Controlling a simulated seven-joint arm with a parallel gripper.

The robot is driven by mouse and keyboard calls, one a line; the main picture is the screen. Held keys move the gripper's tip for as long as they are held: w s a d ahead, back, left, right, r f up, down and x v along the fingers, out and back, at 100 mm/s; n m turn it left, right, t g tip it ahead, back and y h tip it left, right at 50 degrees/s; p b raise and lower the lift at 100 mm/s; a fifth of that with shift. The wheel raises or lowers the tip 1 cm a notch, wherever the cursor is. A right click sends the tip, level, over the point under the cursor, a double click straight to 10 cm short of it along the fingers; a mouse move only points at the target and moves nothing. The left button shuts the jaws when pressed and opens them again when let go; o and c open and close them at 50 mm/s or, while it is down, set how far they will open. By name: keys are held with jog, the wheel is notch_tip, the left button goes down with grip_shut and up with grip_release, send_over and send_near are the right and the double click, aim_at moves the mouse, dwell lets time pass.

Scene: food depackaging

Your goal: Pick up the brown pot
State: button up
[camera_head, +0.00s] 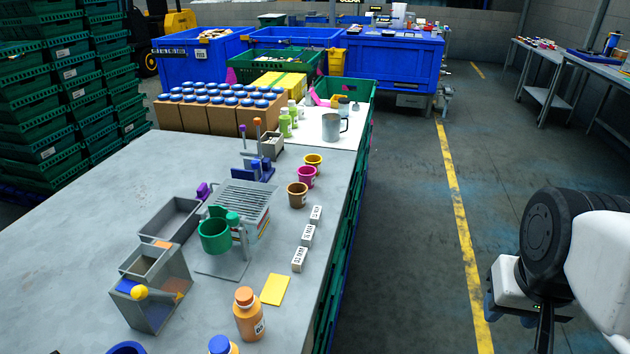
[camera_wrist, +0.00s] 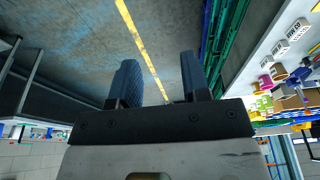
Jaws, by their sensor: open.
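The brown pot (camera_head: 297,194) stands upright on the grey table near its right edge, in front of a magenta pot (camera_head: 307,176) and a yellow pot (camera_head: 313,160). In the wrist view the brown pot (camera_wrist: 278,72) is small, at the right side and seen from an inverted angle. My gripper (camera_wrist: 160,75) is open and empty, with its two dark fingers apart over the floor. It is off to the right of the table, well away from the pot. In the head view my arm is at the lower right, and the fingers are hard to make out.
White labelled blocks (camera_head: 307,235) stand in front of the brown pot. A green cup on a stand (camera_head: 214,235) and a ribbed rack (camera_head: 240,203) are to its left. An orange bottle (camera_head: 249,314) stands near the front. The floor between table and arm is clear.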

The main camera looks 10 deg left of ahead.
jog(key=o, duration=0.9)
jog(key=w+a+r+n, duration=0.2)
jog(key=w+a, duration=0.2)
jog(key=w, duration=0.4)
jog(key=w+a+r+n, duration=0.1)
jog(key=w+a+n, duration=0.2)
jog(key=w, duration=0.5)
jog(key=n+g, duration=0.3)
jog(key=n, duration=0.8)
send_over(297, 188)
jog(key=f, duration=1.4)
jog(key=shift+d+f, duration=0.35)
jog(key=shift+a+f+n, duration=0.2)
jog(key=shift+a+n, duration=0.1)
